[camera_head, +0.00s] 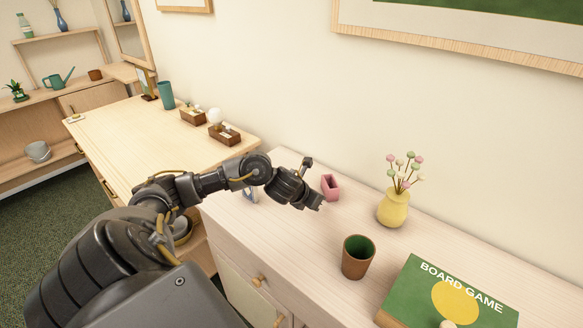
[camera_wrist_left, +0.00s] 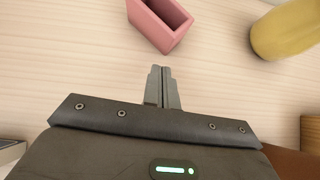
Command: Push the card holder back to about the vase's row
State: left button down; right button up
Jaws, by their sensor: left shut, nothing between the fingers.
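The card holder is a small pink open-topped box (camera_head: 331,186) on the pale wooden cabinet top, near the wall. It also shows at the top of the left wrist view (camera_wrist_left: 160,22). The yellow vase (camera_head: 392,208) with pink and green ball flowers stands to its right; its body shows at the upper right of the left wrist view (camera_wrist_left: 287,30). My left gripper (camera_head: 318,204) is shut and empty, its tips just in front of the holder. In the left wrist view the closed fingers (camera_wrist_left: 162,70) point at the holder, with a small gap visible. My right gripper is not in view.
A brown cup with a green inside (camera_head: 358,258) and a green board game box (camera_head: 450,292) stand to the right on the cabinet (camera_head: 300,240). A longer desk (camera_head: 130,135) with small boxes and a teal cup lies to the left. The wall is close behind.

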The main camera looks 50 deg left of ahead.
pick_arm(q)
jog(key=shift+s, duration=1.1)
jog(key=p+v, duration=0.1)
jog(key=v, duration=0.5)
jog(key=shift+w+d+r, duration=0.15)
jog(key=shift+w+r, duration=0.05)
jog(key=v, duration=0.3)
jog(key=shift+s+r, duration=0.2)
jog(key=shift+s, duration=0.15)
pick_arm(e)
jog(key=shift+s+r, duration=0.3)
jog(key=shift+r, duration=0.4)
